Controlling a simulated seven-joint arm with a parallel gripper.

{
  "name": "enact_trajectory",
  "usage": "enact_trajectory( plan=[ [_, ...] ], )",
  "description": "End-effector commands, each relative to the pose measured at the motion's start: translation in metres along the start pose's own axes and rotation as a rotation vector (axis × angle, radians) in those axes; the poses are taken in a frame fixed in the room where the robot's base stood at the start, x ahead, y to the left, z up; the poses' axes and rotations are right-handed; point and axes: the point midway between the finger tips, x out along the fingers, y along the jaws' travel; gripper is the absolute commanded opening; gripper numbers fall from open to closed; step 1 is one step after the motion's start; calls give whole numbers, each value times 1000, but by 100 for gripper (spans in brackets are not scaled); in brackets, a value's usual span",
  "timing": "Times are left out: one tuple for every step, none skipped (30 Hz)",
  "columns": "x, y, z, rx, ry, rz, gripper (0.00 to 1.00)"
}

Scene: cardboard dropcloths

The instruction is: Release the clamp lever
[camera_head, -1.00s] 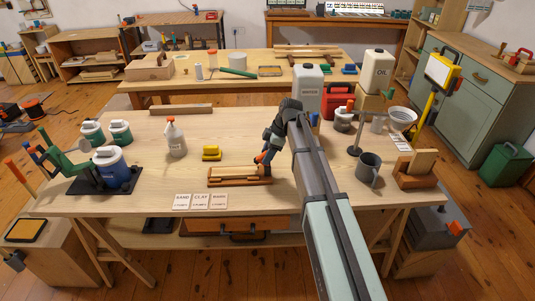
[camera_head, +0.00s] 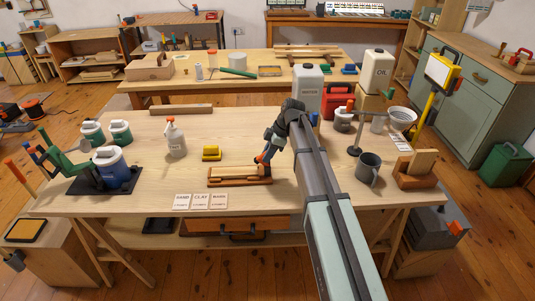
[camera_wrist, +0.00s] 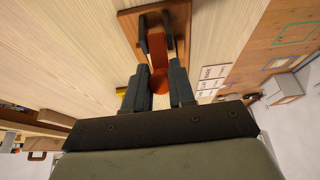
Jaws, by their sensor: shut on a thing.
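The clamp's orange-red lever (camera_wrist: 157,52) shows between my gripper's fingers in the wrist view, with a rounded end near the fingertips. In the head view only a small orange piece of the lever (camera_head: 262,157) shows beside the fingers. My gripper (camera_wrist: 160,78) is shut on the lever, at the right end of the base in the head view. My fingers partly hide the lever, and its pivot is not clear.
Label cards (camera_head: 201,201) lie in front. A grey mug (camera_head: 368,170) stands to the right. The bench top (camera_head: 150,185) left of the base is clear.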

Motion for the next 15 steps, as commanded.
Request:
enact_trajectory(
  plan=[
    [0,0,4,3,25,-1,0],
    [-1,0,5,3,45,-1,0],
    [-1,0,7,3,73,-1,0],
    [-1,0,8,4,94,-1,0],
    [-2,0,10,4,115,-1,0],
    [-2,0,11,3,142,-1,0],
    [-2,0,12,3,160,-2,0],
    [-2,0,13,3,177,-2,0],
    [-3,0,14,3,197,-2,0],
    [-3,0,14,2,209,-1,0],
    [-3,0,15,2,221,-1,0],
    [-4,0,15,1,232,0,0],
    [-4,0,16,1,238,0,0],
    [-4,0,16,0,242,0,0],
    [-4,0,16,0,246,0,0]
  ],
)
